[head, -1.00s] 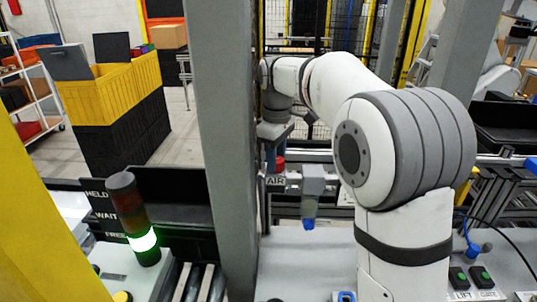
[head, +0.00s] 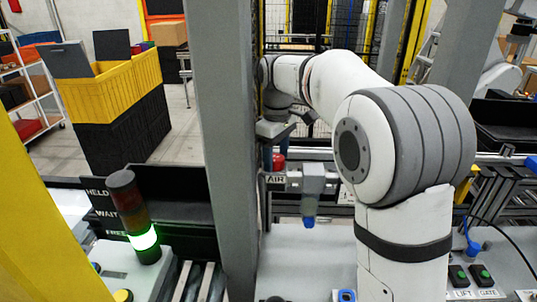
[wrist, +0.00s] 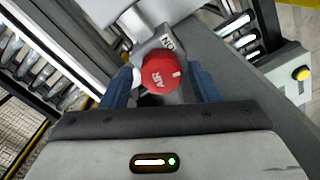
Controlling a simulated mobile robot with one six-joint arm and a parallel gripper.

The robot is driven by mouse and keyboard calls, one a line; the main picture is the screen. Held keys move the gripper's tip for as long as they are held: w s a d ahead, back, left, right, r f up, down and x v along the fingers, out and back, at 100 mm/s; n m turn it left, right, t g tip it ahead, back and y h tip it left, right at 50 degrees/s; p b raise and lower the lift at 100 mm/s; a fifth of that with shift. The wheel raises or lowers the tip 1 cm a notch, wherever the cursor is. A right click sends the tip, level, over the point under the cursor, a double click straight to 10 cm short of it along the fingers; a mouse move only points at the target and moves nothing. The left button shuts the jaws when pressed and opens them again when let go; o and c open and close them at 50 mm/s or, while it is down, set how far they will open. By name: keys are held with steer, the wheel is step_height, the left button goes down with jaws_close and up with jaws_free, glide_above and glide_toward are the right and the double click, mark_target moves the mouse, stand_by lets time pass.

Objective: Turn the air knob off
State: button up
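The red air knob (wrist: 160,73) is round, with white "AIR" lettering and a short white mark near its right edge. In the wrist view it lies between the two blue fingers of my gripper (wrist: 162,82). A gap shows on each side of the knob, so the fingers look open around it. A plate with partly visible lettering (wrist: 168,43) sits just beyond the knob. In the head view the red knob (head: 279,161) shows beside a blue finger, above the "AIR" label (head: 276,180). My arm hides part of this area.
A grey upright post (head: 222,150) stands just left of the knob. A grey box with a blue lower part (head: 311,190) is right of the label. A stack light (head: 138,220) glows green at lower left. Lift and gate buttons (head: 470,274) are at lower right.

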mark_target(277, 157)
steer(key=shift+o, duration=0.2)
step_height(277, 157, up, 8)
steer(key=shift+f+b, duration=0.1)
steer(key=shift+b, duration=0.3)
steer(key=shift+s, duration=0.1)
